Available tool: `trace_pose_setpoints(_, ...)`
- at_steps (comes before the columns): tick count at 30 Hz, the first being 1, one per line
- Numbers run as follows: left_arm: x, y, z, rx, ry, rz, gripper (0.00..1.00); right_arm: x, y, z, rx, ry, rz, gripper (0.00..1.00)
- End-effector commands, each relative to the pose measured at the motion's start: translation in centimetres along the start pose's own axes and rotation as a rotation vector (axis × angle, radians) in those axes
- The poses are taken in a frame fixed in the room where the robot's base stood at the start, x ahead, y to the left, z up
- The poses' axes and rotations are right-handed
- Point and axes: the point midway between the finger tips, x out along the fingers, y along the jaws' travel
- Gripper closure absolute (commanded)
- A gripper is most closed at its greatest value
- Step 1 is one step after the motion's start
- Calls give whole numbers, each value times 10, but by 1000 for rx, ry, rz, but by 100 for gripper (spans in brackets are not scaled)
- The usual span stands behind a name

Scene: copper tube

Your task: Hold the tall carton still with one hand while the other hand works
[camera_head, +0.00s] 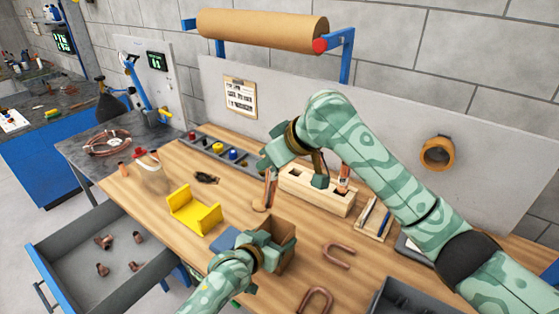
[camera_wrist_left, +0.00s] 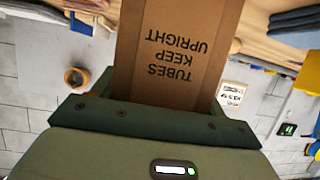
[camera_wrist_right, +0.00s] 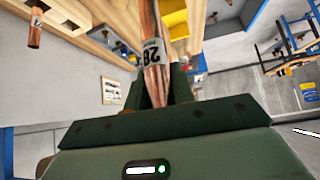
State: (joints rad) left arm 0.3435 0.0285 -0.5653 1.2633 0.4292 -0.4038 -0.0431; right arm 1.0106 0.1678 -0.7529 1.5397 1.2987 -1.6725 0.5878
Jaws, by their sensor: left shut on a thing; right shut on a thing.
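The tall carton (camera_head: 284,232) is brown cardboard and stands upright on the wooden bench. My left gripper (camera_head: 268,250) is shut on it, and hides part of its side. In the left wrist view the carton (camera_wrist_left: 168,50) fills the space between the jaws, its "TUBES KEEP UPRIGHT" print upside down. My right gripper (camera_head: 272,163) is shut on a copper tube (camera_head: 271,190) just behind the carton, above the bench. In the right wrist view this tube (camera_wrist_right: 150,25) bears a grey "28" tag. Whether the tube's lower end touches anything is unclear.
A wooden block with holes (camera_head: 312,194) stands right of the right gripper, with a tube (camera_head: 343,178) in it. A yellow cradle (camera_head: 194,212) lies left. Bent copper tubes (camera_head: 338,254) lie right of the carton. An open drawer (camera_head: 75,252) holds several fittings.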

Motion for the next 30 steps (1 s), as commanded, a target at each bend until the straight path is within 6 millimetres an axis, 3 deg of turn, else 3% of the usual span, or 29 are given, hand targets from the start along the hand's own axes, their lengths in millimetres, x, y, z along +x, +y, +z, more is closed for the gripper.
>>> trace_pose_setpoints(4, 0, 0, 1, -1, -1, 0, 51, 21, -2, 20, -177, -67, -155, 100)
trace_pose_setpoints(9, 0, 0, 1, -1, -2, 0, 51, 24, -9, 27, -336, -133, -263, 100)
trace_pose_setpoints(30, 0, 0, 1, -1, -2, 0, 51, 46, -8, 49, -351, -159, -266, 100)
